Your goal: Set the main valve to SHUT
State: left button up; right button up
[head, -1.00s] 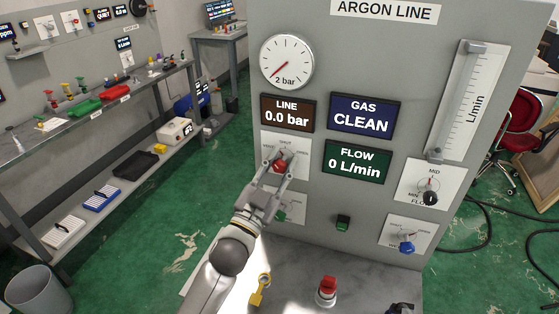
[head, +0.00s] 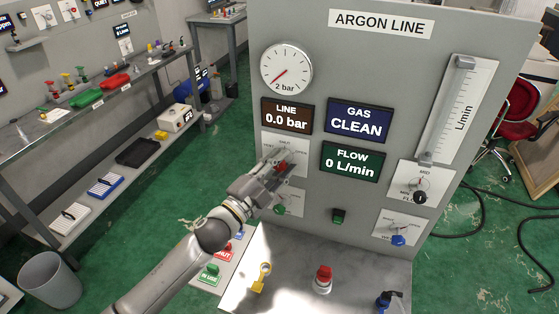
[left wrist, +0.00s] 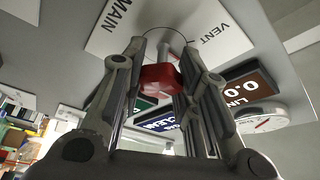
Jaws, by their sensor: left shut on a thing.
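The argon line panel (head: 415,105) stands in front of me. My left gripper (head: 280,168) is at the white valve plate (head: 299,143) below the brown LINE display. Its fingers are shut on the red valve knob (left wrist: 160,77), which sits between them in the left wrist view. The left wrist view also shows MAIN and VENT on the plate (left wrist: 185,20). The fingers hide most of the knob in the head view, so I cannot tell which mark it points at. The LINE display (head: 287,116) reads 0.0 bar. My right gripper is not in view.
A green knob (head: 280,209) is just below my left gripper. A black knob (head: 420,197) and a blue knob (head: 398,240) are at the panel's right. A yellow key-like piece (head: 261,277) and a red button (head: 324,274) are on the ledge. Tagged pieces (head: 210,273) lie at its left.

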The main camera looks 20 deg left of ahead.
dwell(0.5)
pick_arm(q)
jog(key=o, duration=1)
jog(key=shift+s, duration=0.1)
jog(key=v, duration=1.1)
jog(key=shift+s+a+f, duration=0.1)
jog(key=shift+s+a, duration=0.1)
jog(key=shift+s, duration=0.15)
